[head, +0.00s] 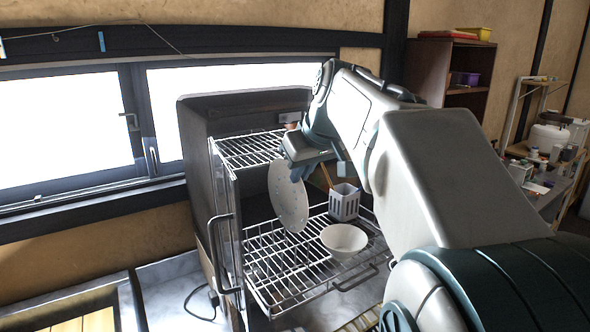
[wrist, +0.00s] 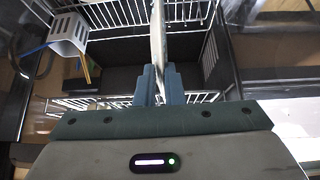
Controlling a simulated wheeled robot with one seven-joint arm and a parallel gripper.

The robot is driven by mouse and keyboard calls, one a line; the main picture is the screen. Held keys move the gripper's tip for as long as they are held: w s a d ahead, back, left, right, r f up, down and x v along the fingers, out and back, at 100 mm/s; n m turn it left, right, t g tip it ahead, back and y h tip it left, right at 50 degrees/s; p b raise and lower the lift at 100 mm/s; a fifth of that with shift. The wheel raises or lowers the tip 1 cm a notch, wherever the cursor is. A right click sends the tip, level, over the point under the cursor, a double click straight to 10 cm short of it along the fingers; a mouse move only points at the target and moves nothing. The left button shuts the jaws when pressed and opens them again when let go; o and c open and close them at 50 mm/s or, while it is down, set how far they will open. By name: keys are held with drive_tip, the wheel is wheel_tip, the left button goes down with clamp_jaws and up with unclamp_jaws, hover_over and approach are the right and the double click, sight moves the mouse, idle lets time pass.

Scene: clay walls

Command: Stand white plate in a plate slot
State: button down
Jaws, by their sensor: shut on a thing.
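The white plate (head: 287,197) is held by its upper edge in my gripper (head: 308,160), hanging nearly upright above the lower wire rack (head: 290,268) of the open dish cabinet. In the wrist view the plate (wrist: 158,35) shows edge-on between the blue fingers of my gripper (wrist: 159,82), which are shut on it. The lower rack has rows of wire, but single slots are hard to make out. I cannot tell whether the plate's lower edge touches the wires.
A white bowl (head: 344,239) and a grey-white utensil holder (head: 344,202) stand on the lower rack, right of the plate. An upper wire rack (head: 250,149) is above. The open glass door (head: 226,225) is at the left. The rack's front left looks clear.

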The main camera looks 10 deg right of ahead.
drive_tip(key=shift+f+b, duration=3.2)
drive_tip(key=shift+f, duration=0.8)
drive_tip(key=c, duration=1.5)
unclamp_jaws()
drive_tip(key=shift+o, duration=0.2)
drive_tip(key=v, duration=1.3)
drive_tip(key=shift+s+r, duration=0.25)
drive_tip(key=shift+r, duration=0.05)
drive_tip(key=shift+d, duration=0.15)
